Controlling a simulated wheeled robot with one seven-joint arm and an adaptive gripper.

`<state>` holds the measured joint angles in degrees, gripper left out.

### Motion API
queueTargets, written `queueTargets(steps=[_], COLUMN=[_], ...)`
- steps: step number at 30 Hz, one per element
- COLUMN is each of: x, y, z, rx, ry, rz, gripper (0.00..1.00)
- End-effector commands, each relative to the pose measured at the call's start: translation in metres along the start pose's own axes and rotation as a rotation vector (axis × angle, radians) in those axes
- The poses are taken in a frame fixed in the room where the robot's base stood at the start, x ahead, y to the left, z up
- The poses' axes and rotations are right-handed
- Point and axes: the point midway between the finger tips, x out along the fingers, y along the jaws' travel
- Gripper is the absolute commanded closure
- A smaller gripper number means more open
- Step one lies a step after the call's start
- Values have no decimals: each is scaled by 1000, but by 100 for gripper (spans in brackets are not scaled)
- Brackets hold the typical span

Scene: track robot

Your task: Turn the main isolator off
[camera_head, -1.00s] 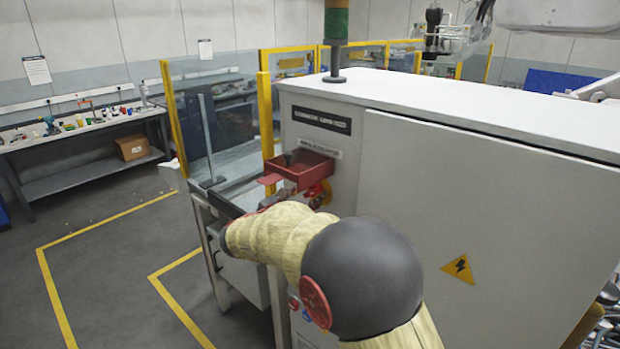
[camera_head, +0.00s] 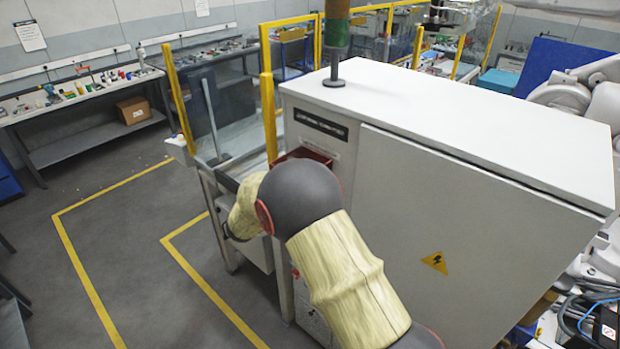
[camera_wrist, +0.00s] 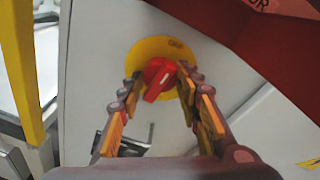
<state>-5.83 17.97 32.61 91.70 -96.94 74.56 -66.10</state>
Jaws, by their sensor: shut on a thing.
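The main isolator is a red rotary handle (camera_wrist: 158,80) on a round yellow plate (camera_wrist: 148,49), set in the pale face of the cabinet (camera_head: 440,190). The handle slants, its lower end toward the lower left in the wrist view. A short dark word at the plate's upper right is too small to read surely. My gripper (camera_wrist: 161,77) has its two fingertips on either side of the handle, shut on it. In the head view my arm hides the handle and the gripper.
A dark red box (camera_wrist: 245,40) juts from the cabinet above the handle, close to my right finger; it also shows in the head view (camera_head: 318,156). A yellow post (camera_head: 268,115) and clear guard panels stand left. A bench (camera_head: 80,105) lies further left beyond open floor.

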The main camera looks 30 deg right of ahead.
Motion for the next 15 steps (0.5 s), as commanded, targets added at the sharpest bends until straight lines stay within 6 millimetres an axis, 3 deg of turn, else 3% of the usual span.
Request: queueTargets(steps=[15], x=[0], y=[1], z=[0], rx=[-101], ry=[9], rz=[-10], gripper=[91])
